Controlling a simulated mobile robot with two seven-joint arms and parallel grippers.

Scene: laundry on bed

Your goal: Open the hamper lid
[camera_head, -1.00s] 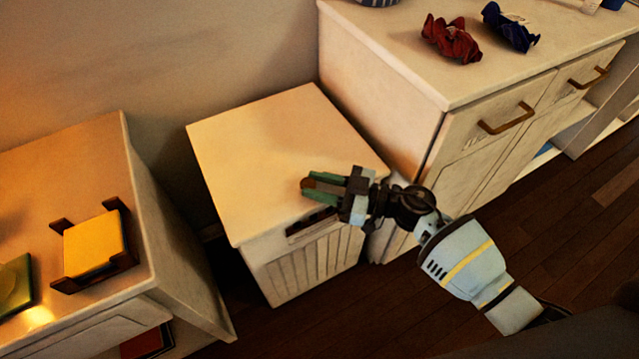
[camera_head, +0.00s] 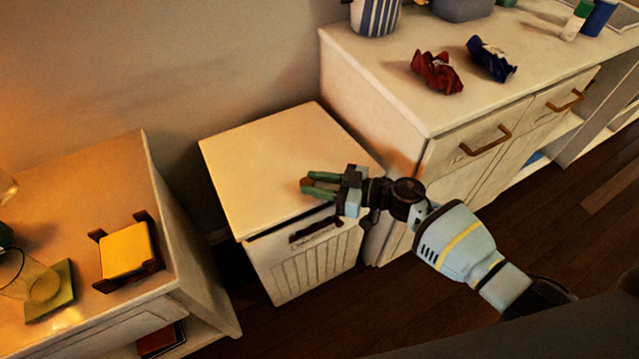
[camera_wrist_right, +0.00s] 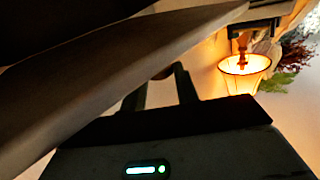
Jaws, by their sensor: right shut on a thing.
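The white hamper (camera_head: 305,265) with ribbed front stands between two cabinets. Its flat lid (camera_head: 265,165) is raised a little at the front, with a dark gap under its front edge and a dark slot with a label below. My right gripper (camera_head: 320,187) is at the lid's front right edge, shut on the lid, its green fingers partly over the top. In the right wrist view the lid's edge (camera_wrist_right: 110,60) runs diagonally past the dark fingers (camera_wrist_right: 160,90); the exact contact is hard to see. My left gripper is not in view.
A white cabinet (camera_head: 375,110) stands close on the right, with red cloth (camera_head: 437,72) and blue cloth (camera_head: 491,58) on top. A low cabinet (camera_head: 90,190) on the left holds a yellow block in a dark holder (camera_head: 125,250). A lit lamp (camera_wrist_right: 243,70) shows in the right wrist view.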

